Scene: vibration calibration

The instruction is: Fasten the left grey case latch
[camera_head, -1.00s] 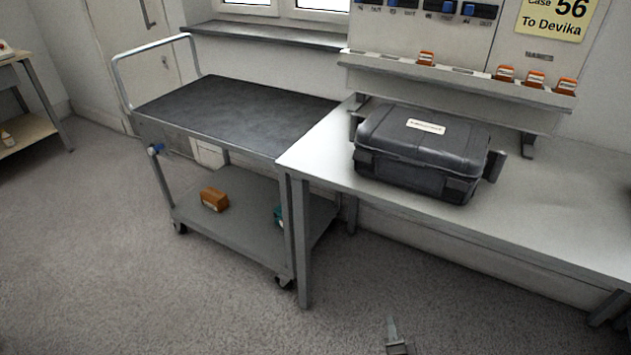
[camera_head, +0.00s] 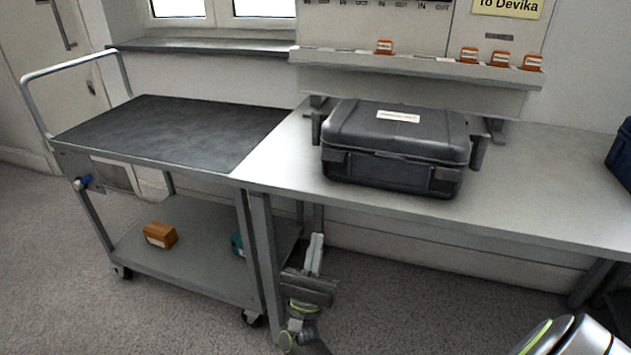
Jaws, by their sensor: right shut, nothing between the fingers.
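The dark grey case (camera_head: 396,140) is on the grey workbench, its lid down and a white label (camera_head: 398,116) on top. A dark flap-like part (camera_head: 317,128), perhaps the left latch, stands at the case's left end. A similar flap (camera_head: 479,152) stands out at its right end. I cannot tell whether either is fastened. Front blocks show at the left (camera_head: 335,161) and right (camera_head: 445,179). My right gripper (camera_head: 316,240) is shut and empty, pointing up, below the bench's front edge and lower left of the case. My left gripper is out of view.
The grey workbench (camera_head: 545,195) has free room right of the case, up to a blue object (camera_head: 622,155). A trolley (camera_head: 165,130) with a bare dark top stands against its left end. A shelf (camera_head: 420,66) with several orange boxes hangs behind the case.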

